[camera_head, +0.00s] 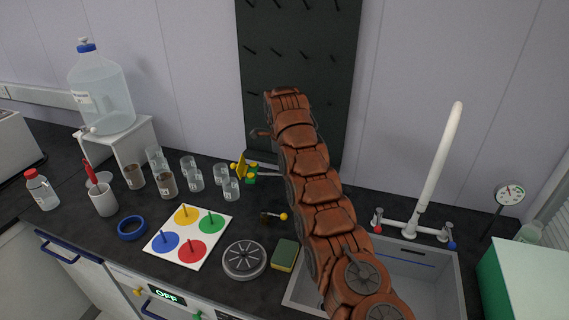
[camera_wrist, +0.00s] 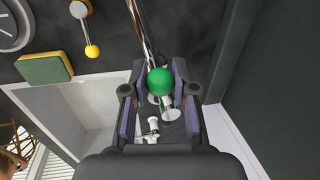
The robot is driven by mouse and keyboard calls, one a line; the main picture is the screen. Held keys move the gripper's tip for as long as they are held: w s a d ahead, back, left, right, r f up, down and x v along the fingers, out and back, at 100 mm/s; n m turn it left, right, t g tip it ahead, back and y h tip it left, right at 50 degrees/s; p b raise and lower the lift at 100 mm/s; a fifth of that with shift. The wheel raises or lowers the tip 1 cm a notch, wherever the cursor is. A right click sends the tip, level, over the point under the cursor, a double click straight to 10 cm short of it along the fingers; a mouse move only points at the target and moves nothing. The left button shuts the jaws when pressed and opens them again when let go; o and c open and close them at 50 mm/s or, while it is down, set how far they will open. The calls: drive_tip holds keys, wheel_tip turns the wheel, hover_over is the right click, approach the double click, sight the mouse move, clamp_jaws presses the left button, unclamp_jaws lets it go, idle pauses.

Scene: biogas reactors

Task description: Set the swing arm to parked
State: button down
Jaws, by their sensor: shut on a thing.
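The swing arm shows as a shiny metal rod (camera_wrist: 143,28) that runs down from the top of the wrist view to a green ball knob (camera_wrist: 160,82). My gripper (camera_wrist: 160,76) is shut on this knob, one finger on each side. In the head view the metal rod (camera_head: 266,171) runs right from a green and yellow fitting (camera_head: 251,170) near the wall, then passes behind my arm. My arm hides the gripper and the knob there. I cannot make out a parked mark.
A short lever with a yellow ball (camera_wrist: 92,51) stands near the sponge (camera_wrist: 43,69) and the sink (camera_wrist: 65,115). A dark pegboard (camera_head: 300,45) rises behind my arm. Several glass beakers (camera_head: 193,178) stand left of the fitting. The white tap (camera_head: 437,165) stands at right.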

drive_tip(key=shift+d, duration=0.25)
drive_tip(key=c, duration=1.2)
unclamp_jaws()
drive_tip(key=shift+d, duration=0.1)
drive_tip(key=o, duration=0.3)
drive_tip(key=shift+a, duration=0.25)
drive_tip(key=shift+s+b, duration=0.1)
drive_tip(key=shift+b, duration=0.2)
